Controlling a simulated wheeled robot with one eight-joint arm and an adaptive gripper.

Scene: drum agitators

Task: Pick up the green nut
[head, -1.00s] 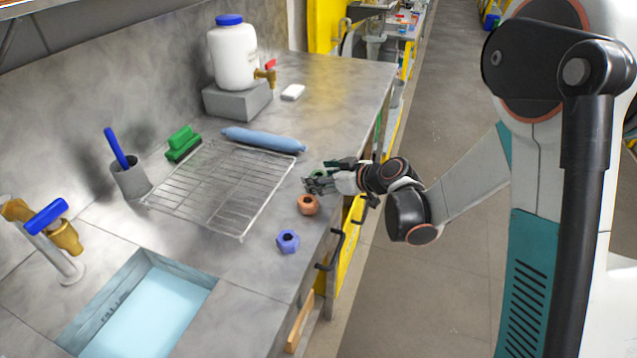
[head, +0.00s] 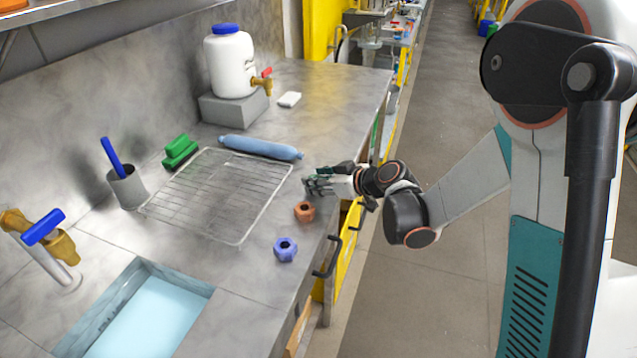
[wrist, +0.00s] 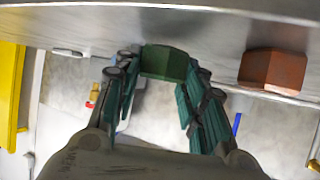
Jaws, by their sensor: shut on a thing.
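The green nut (wrist: 165,62) shows in the wrist view between the two fingers of my gripper (wrist: 160,85). The fingers are shut on it, one on each side. In the head view my gripper (head: 318,182) is at the right edge of the grey counter, and its fingers mostly hide the nut there. The frames do not clearly show whether the nut is clear of the counter top.
An orange nut (head: 304,211) sits close to my gripper, and a blue nut (head: 285,249) is nearer the front. A wire rack (head: 215,195) and a light blue roll (head: 260,147) lie to the left. Black handles (head: 328,258) stick out below the counter edge.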

